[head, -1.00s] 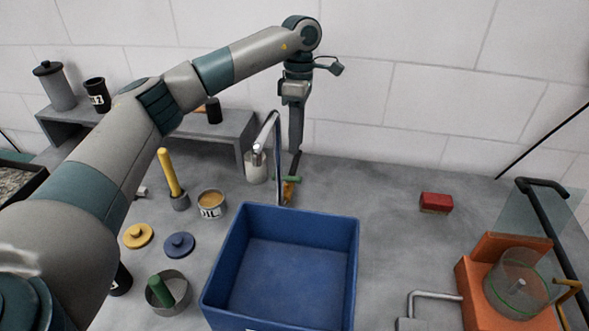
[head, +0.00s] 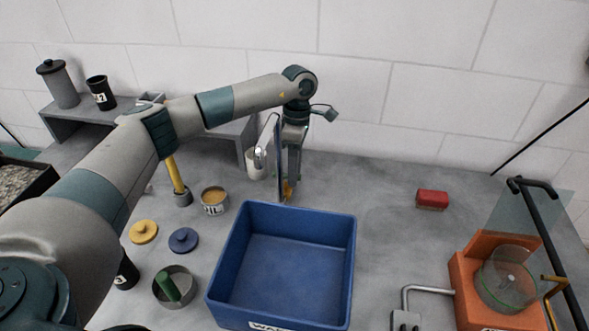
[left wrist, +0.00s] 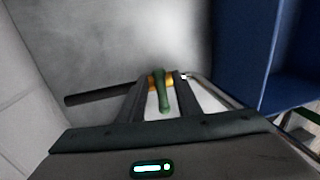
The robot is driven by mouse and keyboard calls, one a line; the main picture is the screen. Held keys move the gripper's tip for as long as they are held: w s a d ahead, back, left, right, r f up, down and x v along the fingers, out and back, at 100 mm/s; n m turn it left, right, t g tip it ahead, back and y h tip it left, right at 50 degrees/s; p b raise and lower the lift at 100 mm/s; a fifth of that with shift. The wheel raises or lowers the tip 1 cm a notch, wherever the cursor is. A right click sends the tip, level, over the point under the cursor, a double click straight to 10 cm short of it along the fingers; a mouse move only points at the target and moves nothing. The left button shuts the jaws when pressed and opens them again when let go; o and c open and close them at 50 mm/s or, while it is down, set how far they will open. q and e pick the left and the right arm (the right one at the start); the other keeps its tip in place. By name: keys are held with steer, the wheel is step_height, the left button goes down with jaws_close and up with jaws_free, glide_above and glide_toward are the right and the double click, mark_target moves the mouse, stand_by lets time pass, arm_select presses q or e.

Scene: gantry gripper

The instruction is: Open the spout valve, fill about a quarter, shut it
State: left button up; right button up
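The grey spout (head: 279,150) stands behind the empty blue bin (head: 232,262), its curved neck in front of my left gripper. Its brass valve body (head: 288,190) shows low beside the pipe. In the left wrist view the valve's green handle (left wrist: 162,92) lies between the two fingers of my left gripper (left wrist: 160,82); the fingers look apart, with small gaps on both sides of it. In the head view my left gripper (head: 290,178) points down at the valve, its fingertips partly hidden by the spout. I see no water. My right gripper is not in view.
A red block (head: 432,199) lies right of the bin. An orange machine (head: 468,290) with a clear bowl stands at far right. Left of the bin are a tin (head: 214,203), blue lid (head: 183,240), yellow lid (head: 144,231) and grey bowl (head: 190,290). Table between bin and red block is clear.

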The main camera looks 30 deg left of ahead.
arm_select(q)
jaws_close()
